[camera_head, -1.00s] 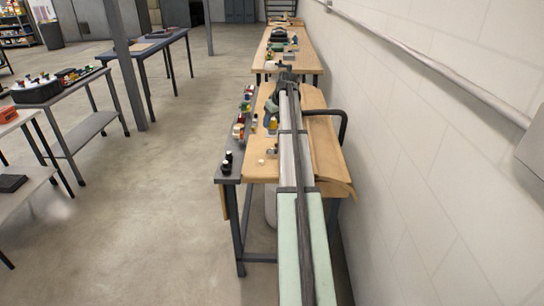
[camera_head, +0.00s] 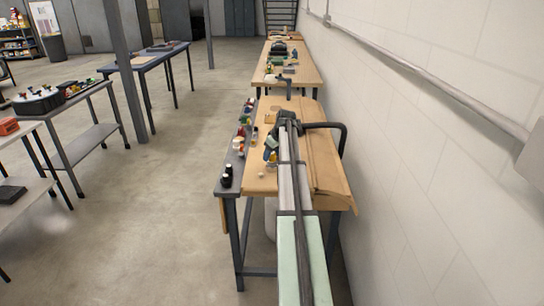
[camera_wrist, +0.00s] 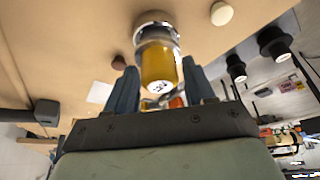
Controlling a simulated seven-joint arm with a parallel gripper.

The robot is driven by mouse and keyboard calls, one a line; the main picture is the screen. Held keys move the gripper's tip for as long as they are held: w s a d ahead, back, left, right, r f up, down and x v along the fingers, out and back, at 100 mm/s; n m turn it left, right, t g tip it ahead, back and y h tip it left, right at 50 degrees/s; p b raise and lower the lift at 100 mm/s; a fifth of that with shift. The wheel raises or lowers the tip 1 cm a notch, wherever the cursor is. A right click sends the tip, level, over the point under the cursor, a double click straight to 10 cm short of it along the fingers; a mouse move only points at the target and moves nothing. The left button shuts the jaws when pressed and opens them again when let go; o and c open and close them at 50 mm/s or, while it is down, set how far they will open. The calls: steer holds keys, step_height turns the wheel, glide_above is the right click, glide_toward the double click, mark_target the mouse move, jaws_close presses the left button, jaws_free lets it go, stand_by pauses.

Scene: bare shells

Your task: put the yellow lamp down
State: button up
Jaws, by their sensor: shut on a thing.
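The yellow lamp (camera_wrist: 158,66) is in the middle of the wrist view, a yellow body with a clear or silvery end toward the wooden tabletop (camera_wrist: 60,45). My gripper (camera_wrist: 160,82) is shut on it, a blue-grey finger on either side. I cannot tell whether the lamp's far end touches the wood. In the head view my gripper (camera_head: 270,149) is small and low over the wooden table (camera_head: 258,184), partly hidden by my arm. A small yellow patch (camera_head: 272,157) shows there, probably the lamp.
A cream round piece (camera_wrist: 222,13) and a brown round piece (camera_wrist: 118,62) lie on the wood near the lamp. Black bottles (camera_head: 226,176) and several small items line the grey left strip. The wall (camera_head: 430,160) runs close on the right. Bare wood shows at the front left.

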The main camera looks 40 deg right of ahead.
steer(key=shift+f, duration=0.4)
steer(key=shift+f, duration=0.3)
steer(key=o, duration=1)
steer(key=shift+o, duration=0.2)
steer(key=shift+r, duration=0.45)
steer(key=v, duration=1.1)
steer(key=shift+s+r, duration=0.25)
steer(key=shift+r, duration=0.05)
